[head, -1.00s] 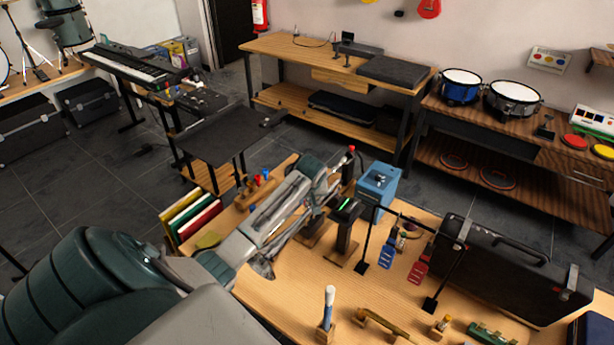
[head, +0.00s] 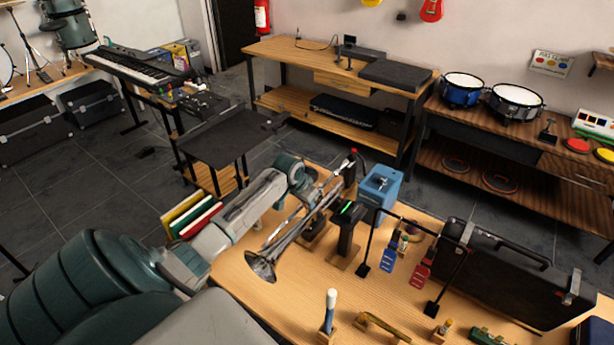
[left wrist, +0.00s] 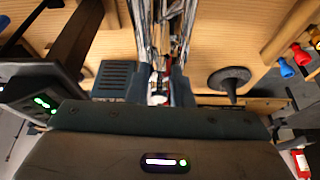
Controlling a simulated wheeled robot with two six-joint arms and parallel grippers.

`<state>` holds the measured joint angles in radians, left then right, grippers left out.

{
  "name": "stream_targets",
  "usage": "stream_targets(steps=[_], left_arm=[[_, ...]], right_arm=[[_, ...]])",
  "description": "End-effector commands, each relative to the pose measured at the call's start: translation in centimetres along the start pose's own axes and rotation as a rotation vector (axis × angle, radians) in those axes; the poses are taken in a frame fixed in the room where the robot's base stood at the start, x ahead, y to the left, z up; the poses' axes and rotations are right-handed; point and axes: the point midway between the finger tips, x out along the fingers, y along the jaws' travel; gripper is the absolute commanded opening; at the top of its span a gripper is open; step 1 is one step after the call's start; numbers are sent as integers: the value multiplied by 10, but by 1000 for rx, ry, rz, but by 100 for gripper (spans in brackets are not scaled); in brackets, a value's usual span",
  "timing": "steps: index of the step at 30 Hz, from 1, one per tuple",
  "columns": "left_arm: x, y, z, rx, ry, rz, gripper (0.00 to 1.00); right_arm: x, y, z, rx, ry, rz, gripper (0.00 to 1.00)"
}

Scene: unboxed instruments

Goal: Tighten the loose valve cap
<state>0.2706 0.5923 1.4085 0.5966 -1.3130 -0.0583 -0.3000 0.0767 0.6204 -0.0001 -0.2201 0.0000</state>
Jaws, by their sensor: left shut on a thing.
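A silver trumpet (head: 295,238) lies slantwise above the near wooden bench, its bell (head: 262,264) toward me and its far end near a black upright. My left gripper (head: 316,186) is at the valve section, over the trumpet's left side. In the left wrist view, my left gripper (left wrist: 157,86) is shut on a small pale part between its fingers, likely the valve cap (left wrist: 157,97); the fingers hide most of it. The trumpet's tubes (left wrist: 163,30) run up from there. My right gripper is not in view.
A black stand with a green light (head: 348,217) is right of the trumpet, beside a blue box (head: 380,186). A black frame with blue and red tags, a black case (head: 505,270) and small tools crowd the right. Bare bench (head: 290,300) shows below the bell.

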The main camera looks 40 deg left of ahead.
Motion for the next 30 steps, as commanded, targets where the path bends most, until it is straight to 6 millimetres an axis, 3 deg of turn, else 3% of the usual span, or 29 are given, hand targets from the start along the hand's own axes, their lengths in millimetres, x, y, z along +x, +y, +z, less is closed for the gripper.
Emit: stream_targets(steps=[18, 30], left_arm=[[3, -6, -1, 496, 1, 205, 0], [2, -6, -2, 650, -1, 269, 0]], right_arm=[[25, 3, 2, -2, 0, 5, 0], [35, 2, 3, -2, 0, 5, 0]])
